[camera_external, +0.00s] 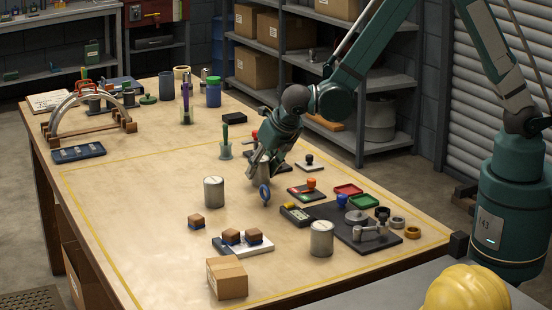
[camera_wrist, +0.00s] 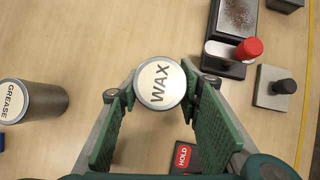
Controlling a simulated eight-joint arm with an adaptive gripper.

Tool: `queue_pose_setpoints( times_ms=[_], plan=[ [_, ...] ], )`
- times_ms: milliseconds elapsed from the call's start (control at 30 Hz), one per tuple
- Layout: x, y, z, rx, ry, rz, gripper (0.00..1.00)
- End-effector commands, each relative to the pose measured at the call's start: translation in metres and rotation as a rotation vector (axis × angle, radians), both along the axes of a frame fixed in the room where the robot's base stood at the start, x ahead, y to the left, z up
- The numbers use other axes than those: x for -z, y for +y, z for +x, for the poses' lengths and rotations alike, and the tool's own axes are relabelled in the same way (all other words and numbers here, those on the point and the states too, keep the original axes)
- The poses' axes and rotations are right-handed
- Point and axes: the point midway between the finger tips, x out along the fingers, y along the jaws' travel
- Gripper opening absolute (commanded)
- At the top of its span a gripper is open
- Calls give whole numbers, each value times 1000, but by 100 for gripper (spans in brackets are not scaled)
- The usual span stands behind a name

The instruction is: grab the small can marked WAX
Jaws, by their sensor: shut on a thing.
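The small can marked WAX (camera_wrist: 160,83) shows its round white lid at the middle of the wrist view. My gripper (camera_wrist: 160,90) is shut on it, with one green finger against each side. In the external view my gripper (camera_external: 262,170) points down over the middle of the table, and its fingers mostly hide the can there. I cannot tell whether the can is clear of the tabletop.
A HOLD block (camera_wrist: 184,158) is below the can. Two larger cans (camera_external: 214,192) (camera_external: 321,238) and a dark mat (camera_external: 350,235) stand nearby. The table's left middle is clear.

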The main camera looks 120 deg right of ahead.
Motion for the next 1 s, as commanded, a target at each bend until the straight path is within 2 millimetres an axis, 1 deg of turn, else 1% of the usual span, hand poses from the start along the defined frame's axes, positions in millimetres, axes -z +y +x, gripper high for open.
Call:
queue_pose_setpoints(
  times_ms=[167,500,633,800,1000],
  plan=[
    [-17,0,-1,0,0,0,19],
    [-61,0,-1,0,0,0,19],
    [-76,0,-1,0,0,0,19],
    [-87,0,0,0,0,0,19],
    [-91,0,0,0,0,0,19]
  ],
)
